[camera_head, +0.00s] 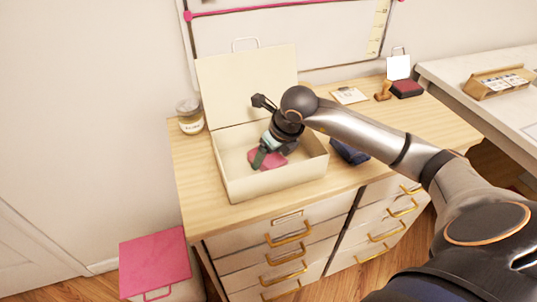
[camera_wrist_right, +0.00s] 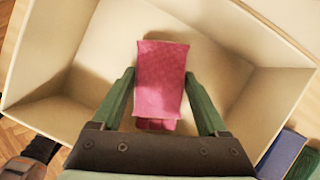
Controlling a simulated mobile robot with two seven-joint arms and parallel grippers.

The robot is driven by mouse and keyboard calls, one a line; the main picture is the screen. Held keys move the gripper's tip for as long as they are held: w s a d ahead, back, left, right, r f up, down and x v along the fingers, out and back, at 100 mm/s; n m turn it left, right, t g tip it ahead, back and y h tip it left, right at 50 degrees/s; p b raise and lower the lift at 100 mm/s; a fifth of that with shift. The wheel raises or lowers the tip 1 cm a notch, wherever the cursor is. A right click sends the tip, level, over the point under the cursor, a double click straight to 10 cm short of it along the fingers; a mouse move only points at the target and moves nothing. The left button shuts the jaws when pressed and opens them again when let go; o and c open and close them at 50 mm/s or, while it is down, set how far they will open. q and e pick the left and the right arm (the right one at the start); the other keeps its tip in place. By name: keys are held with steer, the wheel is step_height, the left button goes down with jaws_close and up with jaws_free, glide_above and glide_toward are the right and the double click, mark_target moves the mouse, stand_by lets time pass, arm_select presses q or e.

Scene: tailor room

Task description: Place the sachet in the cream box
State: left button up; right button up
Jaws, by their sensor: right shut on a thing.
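The cream box (camera_head: 233,181) stands open on the wooden dresser, its lid raised at the back. The pink sachet (camera_head: 270,160) shows inside the box opening in the head view. My right gripper (camera_head: 261,160) reaches down into the box and is shut on the sachet. In the right wrist view, the sachet (camera_wrist_right: 161,78) sits between the two green fingers (camera_wrist_right: 161,92), with the box's inner floor and walls (camera_wrist_right: 60,110) around it. I cannot tell whether the sachet touches the box floor. My left gripper is not in view.
A jar (camera_head: 190,117) stands left of the box on the dresser (camera_head: 187,160). A dark blue item (camera_head: 349,152) lies right of the box. A stamp (camera_head: 384,91) and a dark red pad (camera_head: 406,88) are farther back. A pink box (camera_head: 155,262) is on the floor.

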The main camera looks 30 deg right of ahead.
steer(key=o, duration=1.3)
steer(key=shift+f, duration=0.15)
steer(key=shift+c, duration=0.2)
steer(key=shift+r, duration=0.4)
steer(key=v, duration=1.1)
steer(key=shift+s+r+p, duration=0.25)
steer(key=shift+p, duration=0.05)
